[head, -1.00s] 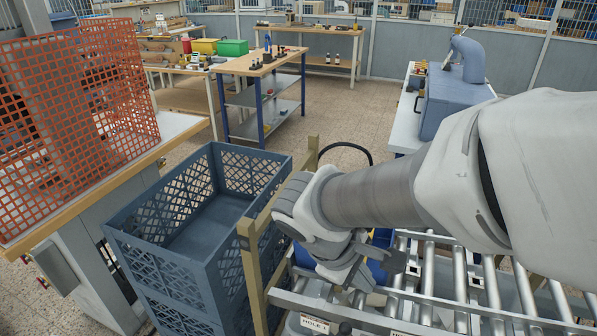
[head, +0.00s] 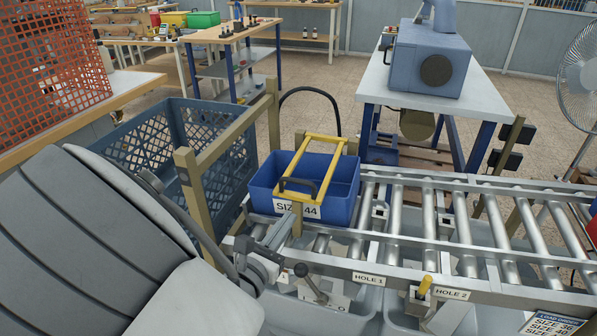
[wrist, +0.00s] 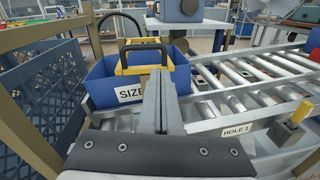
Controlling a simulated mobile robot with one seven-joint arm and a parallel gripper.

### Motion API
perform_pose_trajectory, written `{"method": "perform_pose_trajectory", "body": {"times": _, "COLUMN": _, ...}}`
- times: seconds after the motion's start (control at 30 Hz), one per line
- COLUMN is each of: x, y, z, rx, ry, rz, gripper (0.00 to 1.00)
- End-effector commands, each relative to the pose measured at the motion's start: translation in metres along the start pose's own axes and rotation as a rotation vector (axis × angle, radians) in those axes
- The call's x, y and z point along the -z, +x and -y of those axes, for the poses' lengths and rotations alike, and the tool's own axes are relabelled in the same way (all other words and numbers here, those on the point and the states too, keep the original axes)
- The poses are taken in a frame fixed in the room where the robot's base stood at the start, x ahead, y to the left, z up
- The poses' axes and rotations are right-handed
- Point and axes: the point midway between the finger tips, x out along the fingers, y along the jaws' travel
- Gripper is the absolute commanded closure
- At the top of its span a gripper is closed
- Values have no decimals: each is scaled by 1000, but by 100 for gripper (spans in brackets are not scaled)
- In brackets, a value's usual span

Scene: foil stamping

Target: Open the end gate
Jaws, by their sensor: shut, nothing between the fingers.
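My gripper (head: 283,228) is shut and empty at the near left end of the roller conveyor (head: 455,208). In the wrist view its closed fingers (wrist: 160,88) point toward a blue bin (wrist: 105,85) and cover part of its size label. The blue bin (head: 340,178), labelled SIZE 44, sits on the rollers at the left end, under a yellow frame (head: 312,165) with a black handle. A wooden frame (head: 228,135) with two posts stands across the left end, before the crate. I cannot tell which part is the end gate. A short wooden post (head: 297,218) stands beside the bin.
A lever with a black knob (head: 303,271) and labels HOLE 1 (head: 369,279) and HOLE 2 (head: 453,294) are along the conveyor's near rail. A blue-grey crate (head: 150,140) stands left. A table with a blue machine (head: 425,60) stands behind. The rollers right of the bin are clear.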

Motion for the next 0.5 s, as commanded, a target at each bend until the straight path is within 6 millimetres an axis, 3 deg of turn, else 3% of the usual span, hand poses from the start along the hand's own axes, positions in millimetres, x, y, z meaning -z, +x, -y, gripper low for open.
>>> {"method": "perform_pose_trajectory", "body": {"times": 0.03, "x": 12, "y": -5, "z": -10, "rx": -50, "ry": -34, "rz": 19, "gripper": 100}}
{"method": "perform_pose_trajectory", "body": {"times": 0.27, "x": 20, "y": -12, "z": -30, "rx": -141, "ry": -90, "rz": 54, "gripper": 100}}
{"method": "perform_pose_trajectory", "body": {"times": 0.5, "x": 19, "y": 22, "z": -33, "rx": -136, "ry": -88, "rz": 55, "gripper": 100}}
